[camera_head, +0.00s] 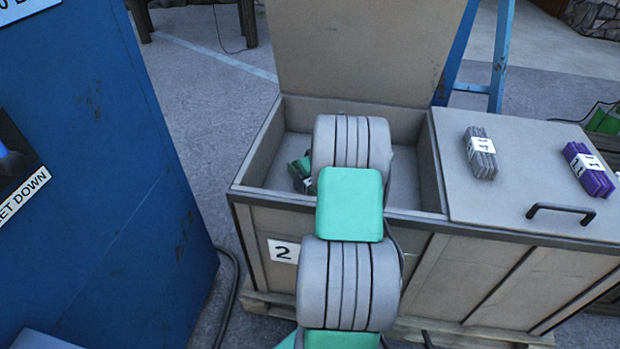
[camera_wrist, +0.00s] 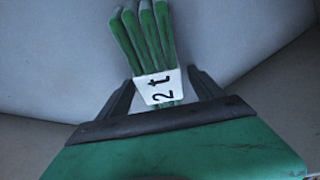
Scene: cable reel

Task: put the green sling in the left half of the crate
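The green sling (camera_wrist: 147,38) is a bundle of green strips with pale ends and a white "2 t" label. In the wrist view it lies between and beyond my two dark fingers, against a grey surface. My gripper (camera_wrist: 162,84) is open around the label, with a narrow gap at the right finger; the left fingertip is very close to the label's edge. In the head view my arm reaches into the left half of the crate (camera_head: 258,196), whose lid stands up. Green and black parts show there beside my arm; most of the gripper and sling is hidden.
The crate's right half is covered by a closed lid (camera_head: 500,205) with a black handle (camera_head: 560,212). A grey bundle (camera_head: 481,153) and a purple bundle (camera_head: 588,170) lie on it. A tall blue cabinet (camera_head: 100,170) stands at left. The raised lid (camera_head: 355,50) is behind my arm.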

